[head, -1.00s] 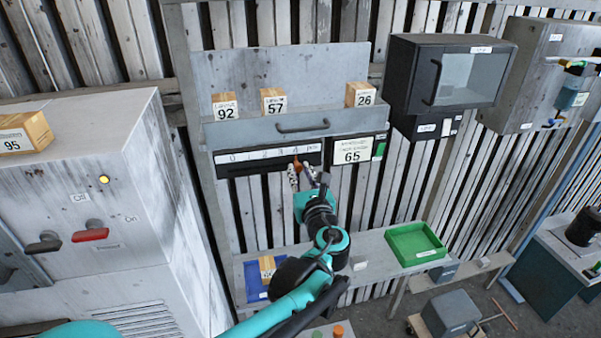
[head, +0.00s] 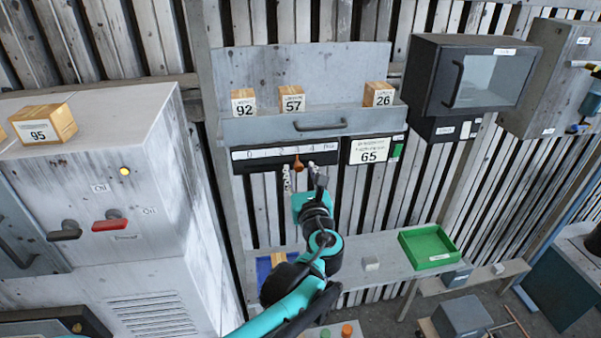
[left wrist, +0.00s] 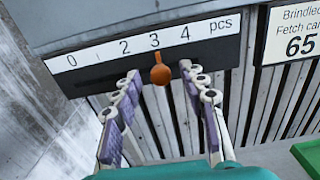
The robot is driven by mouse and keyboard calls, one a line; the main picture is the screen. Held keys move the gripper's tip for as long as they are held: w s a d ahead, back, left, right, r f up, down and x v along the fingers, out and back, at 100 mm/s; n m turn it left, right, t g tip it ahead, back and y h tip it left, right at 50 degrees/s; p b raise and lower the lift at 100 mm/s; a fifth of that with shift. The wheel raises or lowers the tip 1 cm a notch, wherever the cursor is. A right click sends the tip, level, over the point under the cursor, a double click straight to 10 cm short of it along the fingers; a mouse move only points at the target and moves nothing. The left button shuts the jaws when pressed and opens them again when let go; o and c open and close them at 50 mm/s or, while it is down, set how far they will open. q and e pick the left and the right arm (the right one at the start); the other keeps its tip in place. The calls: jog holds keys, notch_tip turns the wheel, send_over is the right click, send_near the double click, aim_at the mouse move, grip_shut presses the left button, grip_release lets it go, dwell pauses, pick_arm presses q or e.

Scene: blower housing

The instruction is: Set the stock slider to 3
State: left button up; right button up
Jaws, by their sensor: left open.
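The stock slider's orange knob (head: 298,163) sits on a dark strip below a white scale (head: 285,151) marked 0 to 4 pcs. In the left wrist view the knob (left wrist: 160,72) stands just below the 3, well left of the 4. My left gripper (head: 301,175) is open in front of the strip. In the left wrist view its two fingers (left wrist: 160,82) stand apart, one on each side of the knob and just below it, with visible gaps. My right gripper is not in view.
A card reading 65 (head: 369,151) is right of the scale. A drawer-like ledge (head: 270,130) above holds boxes numbered 92, 57 and 26. A bench below carries a green tray (head: 428,247). A grey cabinet (head: 150,190) with a red handle stands left.

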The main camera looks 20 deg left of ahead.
pick_arm(q)
jog(key=v, duration=1.1)
jog(key=shift+s+d, duration=0.2)
jog(key=shift+s, duration=0.1)
jog(key=s+a+f+n+g+h+b, duration=0.15)
jog(key=f+n+b, duration=0.3)
jog(key=f, duration=0.45)
jog(key=s+a+f+n+g+b, duration=0.2)
jog(key=a+f+n+g+b, duration=0.15)
jog(key=f+b, duration=0.45)
jog(key=s+d+f+n+g+h+b, duration=0.1)
jog(key=s+d+f+n+h+b, duration=0.1)
jog(key=f+n+b, duration=0.4)
jog(key=s+d+f+n+g+h+b, duration=0.1)
jog(key=f+n+b, duration=0.4)
jog(key=f, duration=0.9)
jog(key=s+d+f+n+h+b, duration=0.3)
jog(key=s+f+n+h+b, duration=0.2)
jog(key=f+n, duration=0.5)
jog(key=shift+s+d+f+g+b, duration=0.3)
jog(key=shift+d+f+g+b, duration=0.1)
jog(key=shift+f+b, duration=0.35)
jog(key=shift+r+h, duration=0.1)
jog(key=shift+h, duration=0.15)
